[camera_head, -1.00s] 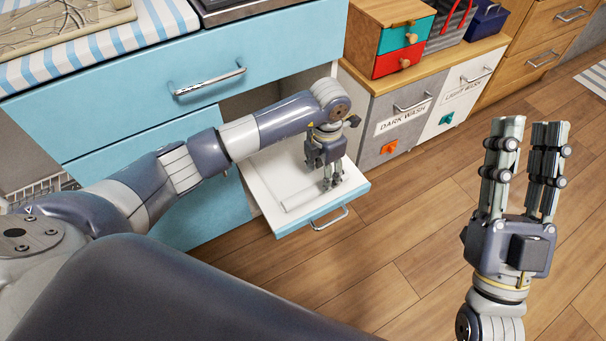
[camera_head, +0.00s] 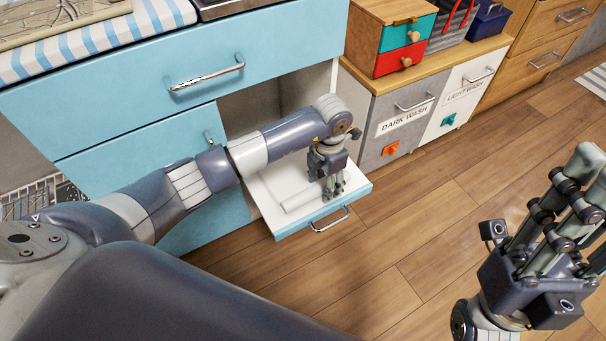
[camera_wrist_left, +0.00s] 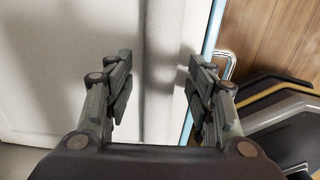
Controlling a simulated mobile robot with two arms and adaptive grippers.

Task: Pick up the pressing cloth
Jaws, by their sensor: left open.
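The pressing cloth appears to be the white roll (camera_head: 300,198) lying in the pulled-out, blue-fronted drawer (camera_head: 270,181). My left gripper (camera_head: 333,194) points down over the drawer at the right end of the roll. In the left wrist view, the pale woven roll (camera_wrist_left: 162,50) runs up the picture between the two open fingers (camera_wrist_left: 160,85). The fingers stand on either side of it, with a gap to each; whether they reach the drawer floor I cannot tell. My right gripper (camera_head: 585,205) is open and empty, raised over the floor at the right.
The drawer's front handle (camera_head: 329,220) sticks out over the wooden floor (camera_head: 400,240). Closed blue drawers (camera_head: 180,75) stand above and left. Dark and light wash bins (camera_head: 400,120) stand behind to the right, under a small red and teal drawer box (camera_head: 405,45).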

